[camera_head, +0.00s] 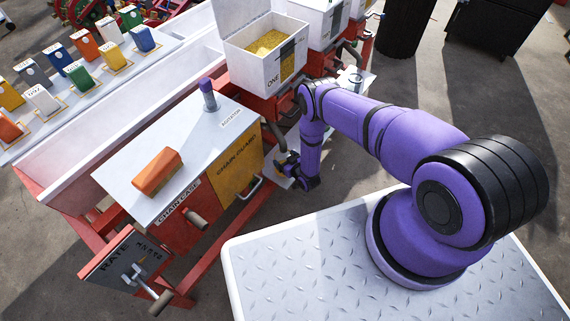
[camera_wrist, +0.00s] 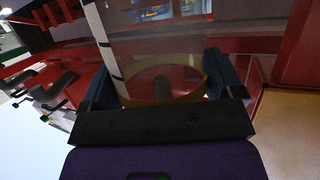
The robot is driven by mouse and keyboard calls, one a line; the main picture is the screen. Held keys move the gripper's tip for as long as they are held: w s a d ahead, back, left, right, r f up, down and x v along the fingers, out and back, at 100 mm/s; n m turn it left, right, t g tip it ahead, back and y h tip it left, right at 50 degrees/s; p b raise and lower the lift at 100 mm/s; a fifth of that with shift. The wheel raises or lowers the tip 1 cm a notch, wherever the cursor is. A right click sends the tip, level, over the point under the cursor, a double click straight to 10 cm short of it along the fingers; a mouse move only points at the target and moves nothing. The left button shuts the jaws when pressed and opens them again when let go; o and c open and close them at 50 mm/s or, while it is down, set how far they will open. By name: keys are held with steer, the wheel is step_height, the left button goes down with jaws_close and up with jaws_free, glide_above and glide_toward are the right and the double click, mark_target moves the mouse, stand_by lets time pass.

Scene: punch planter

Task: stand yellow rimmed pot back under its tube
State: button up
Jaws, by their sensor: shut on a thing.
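My gripper (camera_wrist: 160,82) is shut on the yellow rimmed pot, one dark finger on each side of it. The pot is clear, with a yellow rim (camera_wrist: 163,98) nearest the wrist camera and a white strip with black marks (camera_wrist: 102,40) on its left side. A grey rounded end, perhaps a tube, shows through or behind the pot; I cannot tell which. In the head view my gripper (camera_head: 288,166) is low beside the yellow "CHAIN GUARD" panel (camera_head: 237,164), and the pot is too small or hidden to make out.
The red planter frame stands close around my gripper. White hopper "ONE" (camera_head: 262,72) holds yellow grain. An orange block (camera_head: 157,171) and a purple-topped cylinder (camera_head: 208,94) stand on the white cover. Coloured tags fill the left rack.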

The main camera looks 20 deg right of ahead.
steer(key=shift+f, duration=1.75)
steer(key=o, duration=1.2)
steer(key=shift+f, duration=0.15)
steer(key=shift+o, duration=0.2)
steer(key=v, duration=1.2)
